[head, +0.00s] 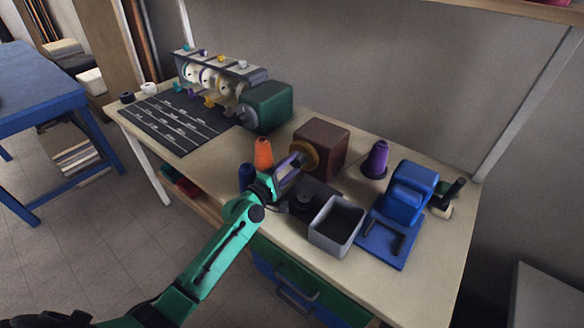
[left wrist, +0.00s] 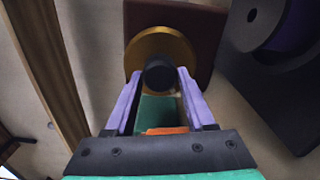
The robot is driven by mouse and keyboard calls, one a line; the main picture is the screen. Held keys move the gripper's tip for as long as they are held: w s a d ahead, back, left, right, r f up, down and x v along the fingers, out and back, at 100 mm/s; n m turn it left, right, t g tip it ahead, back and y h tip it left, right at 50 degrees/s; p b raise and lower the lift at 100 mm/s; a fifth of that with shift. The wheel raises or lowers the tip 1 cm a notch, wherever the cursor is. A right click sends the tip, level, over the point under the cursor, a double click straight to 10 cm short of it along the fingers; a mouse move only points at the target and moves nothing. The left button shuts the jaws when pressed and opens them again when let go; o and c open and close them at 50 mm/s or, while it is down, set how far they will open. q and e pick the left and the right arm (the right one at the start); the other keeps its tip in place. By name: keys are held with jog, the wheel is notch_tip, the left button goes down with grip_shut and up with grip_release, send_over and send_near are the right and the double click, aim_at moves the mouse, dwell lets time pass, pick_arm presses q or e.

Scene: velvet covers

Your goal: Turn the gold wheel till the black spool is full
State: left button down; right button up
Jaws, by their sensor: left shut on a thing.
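The gold wheel (head: 305,155) is on the side of a brown box (head: 326,148) in the middle of the table. In the left wrist view the gold wheel (left wrist: 142,52) faces me, with a dark round knob (left wrist: 160,74) standing out in front of it. My left gripper (head: 297,163) is at the wheel, its purple fingers shut on the knob; it also shows in the left wrist view (left wrist: 160,88). The black spool (head: 303,203) is on a dark base by the wheel. In the left wrist view the spool (left wrist: 252,16) shows purple beside its black disc; how full it is I cannot tell.
An orange cone (head: 264,153) and a dark blue one (head: 246,176) stand left of my gripper. A grey open bin (head: 336,228) is in front, a purple cone (head: 377,158) and a blue machine (head: 408,195) to the right.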

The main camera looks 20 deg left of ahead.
pick_arm(q)
jog(key=m, duration=0.2)
jog(key=shift+f+m, duration=0.15)
jog(key=shift+m, duration=0.25)
jog(key=m, duration=0.3)
jog(key=shift+m+b, duration=0.3)
jog(key=shift+b, duration=0.05)
jog(key=m, duration=0.6)
jog(key=shift+m, duration=0.3)
jog(key=shift+c, duration=1.5)
grip_release()
jog(key=shift+o, duration=0.3)
